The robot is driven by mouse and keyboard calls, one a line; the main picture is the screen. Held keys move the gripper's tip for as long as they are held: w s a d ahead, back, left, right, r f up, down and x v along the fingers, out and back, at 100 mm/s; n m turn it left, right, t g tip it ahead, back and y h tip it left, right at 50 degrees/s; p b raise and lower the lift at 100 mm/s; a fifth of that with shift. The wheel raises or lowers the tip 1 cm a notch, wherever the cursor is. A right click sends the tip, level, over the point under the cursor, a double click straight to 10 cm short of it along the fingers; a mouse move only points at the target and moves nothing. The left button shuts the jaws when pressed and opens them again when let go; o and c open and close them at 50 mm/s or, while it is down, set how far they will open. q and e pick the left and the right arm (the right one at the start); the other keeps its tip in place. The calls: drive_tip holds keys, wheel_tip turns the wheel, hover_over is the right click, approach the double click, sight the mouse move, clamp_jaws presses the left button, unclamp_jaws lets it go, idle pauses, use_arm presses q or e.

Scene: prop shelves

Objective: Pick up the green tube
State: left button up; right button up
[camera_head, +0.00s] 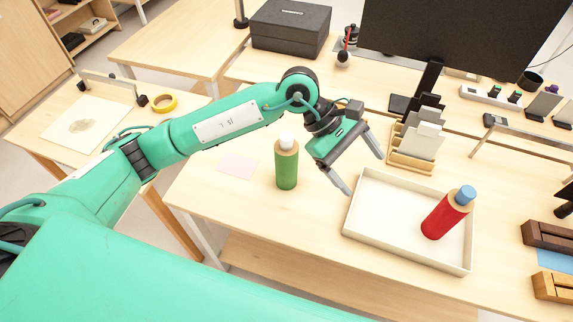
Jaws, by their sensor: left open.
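The green tube (287,168) stands upright on the wooden table, with a tan band and a white cap on top. My left gripper (362,172) is open and empty. It hangs to the right of the green tube, between the tube and the white tray, with its two fingers spread apart and pointing down to the right. It does not touch the tube. My right gripper is not in view.
A white tray (373,239) holds a leaning red tube (441,219) with a blue cap. A wooden card holder (408,161) stands behind the tray. A monitor (450,35) and a black box (290,27) are at the back. Bare table (225,215) lies left of the tray.

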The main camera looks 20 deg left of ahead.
use_arm(q)
drive_tip(key=w+a+f+m+t+y, duration=0.2)
drive_tip(key=w+a+y, duration=0.3)
drive_tip(key=a, duration=0.3)
wheel_tip(320, 180, up, 2)
drive_tip(key=r+t+y, duration=0.1)
drive_tip(key=y, duration=0.4)
hover_over(287, 138)
drive_tip(key=shift+s+d+f, duration=0.25)
drive_tip(key=shift+s+d, duration=0.1)
drive_tip(key=shift+d, duration=0.05)
drive_tip(key=shift+a+f+y, duration=0.15)
drive_tip(key=shift+f+y, duration=0.1)
drive_tip(key=shift+y, duration=0.05)
drive_tip(key=f+p, duration=0.1)
drive_tip(key=f, duration=0.4)
drive_tip(key=f+p, duration=0.1)
drive_tip(key=f, duration=0.1)
drive_tip(key=shift+w+a+f+p, duration=0.3)
drive_tip(key=shift+w+a+p, duration=0.05)
drive_tip(key=shift+w, duration=0.05)
drive_tip(key=shift+f+p, duration=0.45)
wheel_tip(287, 138, down, 4)
drive_tip(key=shift+w+p, duration=0.15)
drive_tip(key=shift+p, duration=0.95)
drive_tip(key=shift+w+f, duration=0.1)
drive_tip(key=shift+f, duration=0.15)
drive_tip(key=c, duration=1.6)
drive_tip(key=shift+o, duration=0.2)
